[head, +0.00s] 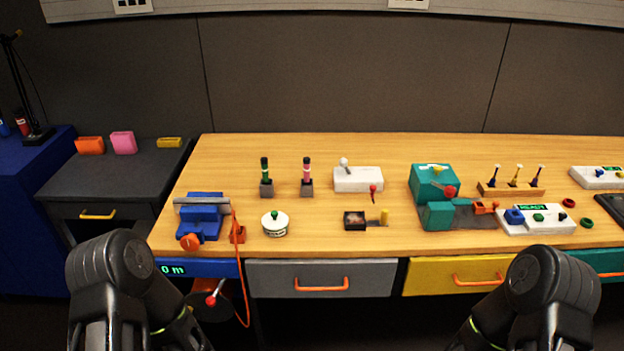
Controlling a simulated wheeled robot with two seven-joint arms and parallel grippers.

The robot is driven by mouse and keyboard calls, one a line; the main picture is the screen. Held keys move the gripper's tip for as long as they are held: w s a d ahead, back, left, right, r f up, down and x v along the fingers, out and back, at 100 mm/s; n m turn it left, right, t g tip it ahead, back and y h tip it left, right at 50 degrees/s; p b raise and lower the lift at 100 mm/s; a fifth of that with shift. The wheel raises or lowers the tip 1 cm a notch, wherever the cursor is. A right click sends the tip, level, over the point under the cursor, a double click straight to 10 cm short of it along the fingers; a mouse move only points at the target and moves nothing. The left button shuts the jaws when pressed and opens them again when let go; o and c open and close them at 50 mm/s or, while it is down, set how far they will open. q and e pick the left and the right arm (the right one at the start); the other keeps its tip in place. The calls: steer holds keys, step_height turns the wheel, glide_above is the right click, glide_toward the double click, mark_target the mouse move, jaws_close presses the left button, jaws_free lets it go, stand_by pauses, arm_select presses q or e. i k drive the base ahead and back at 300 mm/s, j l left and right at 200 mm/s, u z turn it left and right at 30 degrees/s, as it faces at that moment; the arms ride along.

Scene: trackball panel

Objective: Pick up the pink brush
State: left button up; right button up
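The pink brush (307,169) stands upright in a small grey holder (307,191) on the wooden workbench, left of the middle. It has a pink band on a dark body, and its lower end is hidden in the holder. A similar green brush (265,168) stands in its own holder just to the left. My two arms show at the bottom left and bottom right, in front of the bench and well apart from the brush. Neither gripper's fingers are visible.
A white block with a lever (358,180) stands right of the pink brush. A round white pot (275,224) and a dark box (355,220) lie nearer the front. A blue vise (204,215) is at left. Bench behind the brushes is clear.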

mark_target(306, 160)
steer(key=i+j+z, duration=0.15)
steer(key=j+z, duration=0.35)
steer(key=j, duration=0.25)
steer(key=j+z, duration=0.45)
steer(key=j, duration=0.3)
